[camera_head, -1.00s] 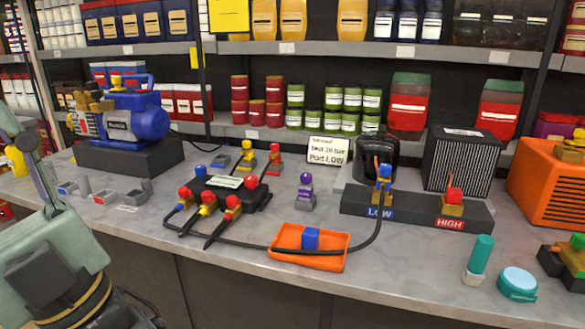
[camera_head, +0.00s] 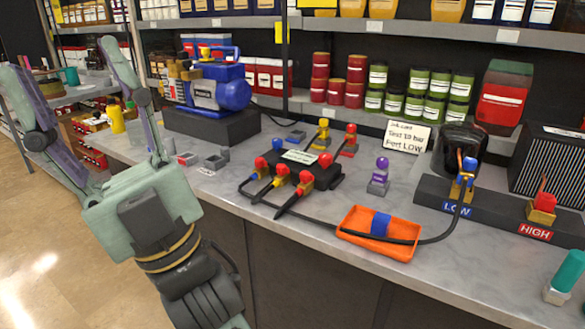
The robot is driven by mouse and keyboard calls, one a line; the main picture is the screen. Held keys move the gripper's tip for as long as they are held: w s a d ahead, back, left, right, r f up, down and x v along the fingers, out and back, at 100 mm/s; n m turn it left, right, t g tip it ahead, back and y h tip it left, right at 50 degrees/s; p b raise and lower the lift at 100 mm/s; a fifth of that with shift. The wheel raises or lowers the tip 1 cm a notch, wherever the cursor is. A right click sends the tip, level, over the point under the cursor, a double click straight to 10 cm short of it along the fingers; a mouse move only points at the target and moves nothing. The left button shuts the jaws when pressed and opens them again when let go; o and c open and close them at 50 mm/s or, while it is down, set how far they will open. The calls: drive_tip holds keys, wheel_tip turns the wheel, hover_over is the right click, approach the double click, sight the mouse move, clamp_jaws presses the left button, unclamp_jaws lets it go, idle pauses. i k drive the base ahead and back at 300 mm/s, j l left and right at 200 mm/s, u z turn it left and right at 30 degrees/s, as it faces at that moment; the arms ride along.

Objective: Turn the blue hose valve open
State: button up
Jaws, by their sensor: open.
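A black manifold (camera_head: 318,178) sits on the grey counter with a blue knob (camera_head: 277,144) and a red knob (camera_head: 326,160) on top. A black hose runs from the manifold across an orange tray (camera_head: 356,247) to a blue-topped fitting (camera_head: 467,172) on the LOW port. My gripper (camera_head: 62,62) is at the left, fingers spread wide and empty, apart from the manifold.
A blue pump (camera_head: 222,92) on a dark block stands at the counter's back left. Small grey holders (camera_head: 215,161), a purple-topped fitting (camera_head: 380,178) and the HIGH port's red fitting (camera_head: 543,204) stand on the counter. Shelves of cans are behind. Floor is open at left.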

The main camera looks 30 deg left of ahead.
sight(260, 163)
drive_tip(key=u, duration=1.05)
drive_tip(key=i+l+u, duration=0.1)
drive_tip(key=i+u, duration=0.25)
drive_tip(key=i+l+u, duration=0.35)
drive_tip(key=i, duration=0.3)
